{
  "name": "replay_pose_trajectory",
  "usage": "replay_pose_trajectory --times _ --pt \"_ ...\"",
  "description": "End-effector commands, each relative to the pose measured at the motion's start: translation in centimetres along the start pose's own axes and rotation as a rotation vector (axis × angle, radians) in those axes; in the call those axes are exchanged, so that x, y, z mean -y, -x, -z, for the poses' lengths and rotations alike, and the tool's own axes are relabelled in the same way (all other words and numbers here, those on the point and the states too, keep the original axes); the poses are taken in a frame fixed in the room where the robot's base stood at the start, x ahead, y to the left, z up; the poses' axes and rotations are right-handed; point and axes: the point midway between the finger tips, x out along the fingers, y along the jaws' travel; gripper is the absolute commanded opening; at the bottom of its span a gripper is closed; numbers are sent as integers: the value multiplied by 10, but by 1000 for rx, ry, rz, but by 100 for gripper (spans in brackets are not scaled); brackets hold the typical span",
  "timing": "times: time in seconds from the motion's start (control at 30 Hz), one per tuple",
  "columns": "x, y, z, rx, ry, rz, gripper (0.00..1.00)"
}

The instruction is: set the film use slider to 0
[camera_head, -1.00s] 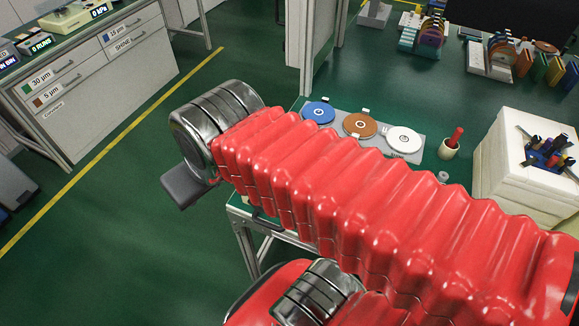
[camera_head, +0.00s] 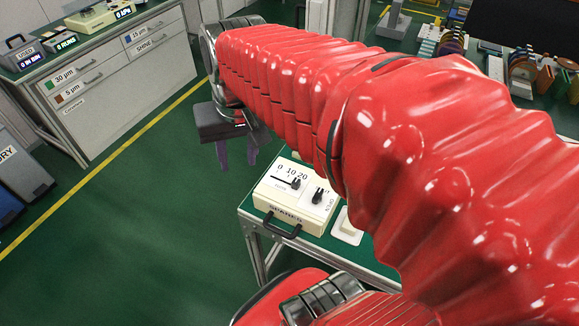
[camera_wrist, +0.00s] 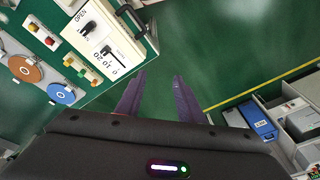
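The film use slider is on a cream control box (camera_head: 284,205) labelled SPARES, on the green bench. Its black slider knob (camera_head: 296,183) stands near the 20 end of a scale marked 0, 10, 20. In the wrist view the knob (camera_wrist: 106,49) is also near the 20 end, at the upper left. My gripper (camera_head: 237,158) is left of the box and apart from it, over the floor. In the wrist view its two purple fingers (camera_wrist: 160,76) are spread with nothing between them.
A second black knob (camera_head: 318,195) sits beside the slider, near the word OPEN. The box has a black front handle (camera_head: 281,226). Blue (camera_wrist: 61,93) and brown (camera_wrist: 25,68) discs lie nearby. Open green floor (camera_head: 150,215) lies left of the bench.

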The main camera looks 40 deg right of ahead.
Motion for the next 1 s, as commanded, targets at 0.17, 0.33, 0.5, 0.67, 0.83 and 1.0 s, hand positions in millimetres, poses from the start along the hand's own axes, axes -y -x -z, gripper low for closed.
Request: replay_pose_trajectory --times 0.17,0.33,0.5,0.67,0.83,1.0 --pt "-28 -10 24 98 -154 -15 34" --pt "-56 -21 44 189 -296 -22 34" --pt "-89 -35 61 278 -440 -23 34" --pt "-123 -49 73 361 -575 -20 34" --pt "-162 -66 81 449 -714 -9 34" --pt "-190 -78 84 511 -813 1 34"
